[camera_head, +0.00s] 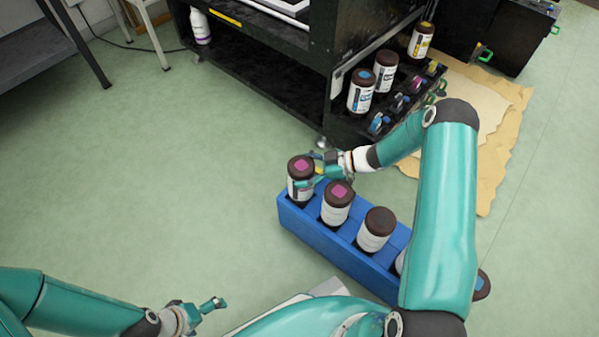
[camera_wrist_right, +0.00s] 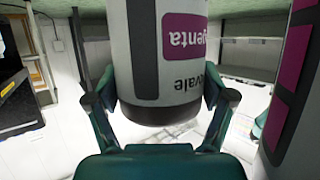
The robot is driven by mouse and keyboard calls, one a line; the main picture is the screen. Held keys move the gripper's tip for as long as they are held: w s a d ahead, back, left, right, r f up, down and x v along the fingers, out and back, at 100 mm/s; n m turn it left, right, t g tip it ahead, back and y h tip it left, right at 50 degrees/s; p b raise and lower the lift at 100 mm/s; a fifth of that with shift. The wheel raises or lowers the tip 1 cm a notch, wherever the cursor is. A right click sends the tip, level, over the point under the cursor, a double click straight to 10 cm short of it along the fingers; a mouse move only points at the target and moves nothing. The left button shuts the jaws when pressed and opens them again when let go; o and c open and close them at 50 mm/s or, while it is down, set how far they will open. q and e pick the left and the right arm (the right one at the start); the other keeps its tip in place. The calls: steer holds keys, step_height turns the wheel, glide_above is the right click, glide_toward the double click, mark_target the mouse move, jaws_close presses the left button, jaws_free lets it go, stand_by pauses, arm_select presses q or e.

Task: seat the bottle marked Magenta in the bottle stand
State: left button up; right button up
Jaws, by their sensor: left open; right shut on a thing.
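The bottle marked Magenta (camera_head: 301,189) has a dark brown cap with a magenta patch. It stands upright at the far left end of the blue crate (camera_head: 333,244); I cannot tell whether it is lifted. My right gripper (camera_head: 318,170) is shut on it. In the right wrist view the held bottle (camera_wrist_right: 165,70) appears upside down, with "genta" readable on a magenta label, between both fingers. My left gripper (camera_head: 208,312) is open and empty, low and left of the crate. A black stand (camera_head: 346,124) on the cabinet's side holds several bottles.
A second magenta-capped bottle (camera_head: 338,204) stands close beside the held one. A plain brown-capped bottle (camera_head: 376,230) follows. A blue-capped bottle (camera_head: 361,92) and a yellow-capped bottle (camera_head: 421,41) stand at the black cabinet. Cardboard (camera_head: 505,130) lies right of it. The floor at left is clear.

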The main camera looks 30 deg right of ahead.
steer(key=o, duration=1.7)
